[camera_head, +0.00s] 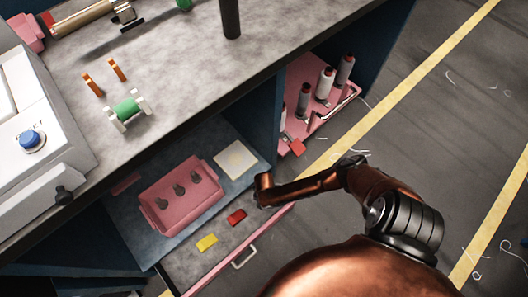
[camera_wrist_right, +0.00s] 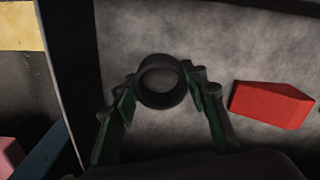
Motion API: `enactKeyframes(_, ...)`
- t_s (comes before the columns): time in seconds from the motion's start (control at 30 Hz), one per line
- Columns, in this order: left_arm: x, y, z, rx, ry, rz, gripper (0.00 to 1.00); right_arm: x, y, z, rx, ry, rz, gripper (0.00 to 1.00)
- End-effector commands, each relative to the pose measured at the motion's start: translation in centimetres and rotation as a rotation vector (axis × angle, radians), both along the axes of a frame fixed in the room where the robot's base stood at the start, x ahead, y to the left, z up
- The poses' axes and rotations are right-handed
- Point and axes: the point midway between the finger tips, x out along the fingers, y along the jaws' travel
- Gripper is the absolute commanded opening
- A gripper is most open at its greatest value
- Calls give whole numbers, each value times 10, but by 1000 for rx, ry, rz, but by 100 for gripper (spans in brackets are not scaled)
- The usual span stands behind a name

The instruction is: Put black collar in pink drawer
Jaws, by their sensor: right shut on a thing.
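The black collar (camera_wrist_right: 161,80), a short dark ring, sits between the two fingers of my right gripper (camera_wrist_right: 160,92) in the right wrist view. The fingers are shut on it from both sides, and its opening faces the camera. In the head view my right gripper (camera_head: 263,190) is at the right end of the open pink drawer (camera_head: 272,230); I cannot make out the collar there. The drawer has a pink front, a light handle and a grey inside. In the wrist view the collar shows against this grey inside; its height above it is unclear. My left gripper is not in view.
The drawer holds a red block (camera_head: 236,216), right of the collar in the wrist view (camera_wrist_right: 272,105), and a yellow block (camera_head: 207,242). A pink tray (camera_head: 150,216) with grey knobs and a pale square (camera_head: 235,160) are on the shelf behind. Spools stand on a pink rack (camera_head: 325,115).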

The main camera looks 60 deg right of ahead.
Motion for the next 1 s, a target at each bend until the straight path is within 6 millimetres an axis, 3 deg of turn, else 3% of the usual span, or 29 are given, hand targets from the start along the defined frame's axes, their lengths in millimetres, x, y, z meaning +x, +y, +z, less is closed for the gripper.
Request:
enactKeyframes(0.37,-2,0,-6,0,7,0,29,0,0,-9,-1,1,0,11)
enactKeyframes(0.4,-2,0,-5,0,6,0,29,0,0,-8,-1,0,0,43)
enactKeyframes(0.67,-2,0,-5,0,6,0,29,0,0,-8,0,0,0,61)
enactKeyframes(1.0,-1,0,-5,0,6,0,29,0,0,-4,1,-1,0,61)
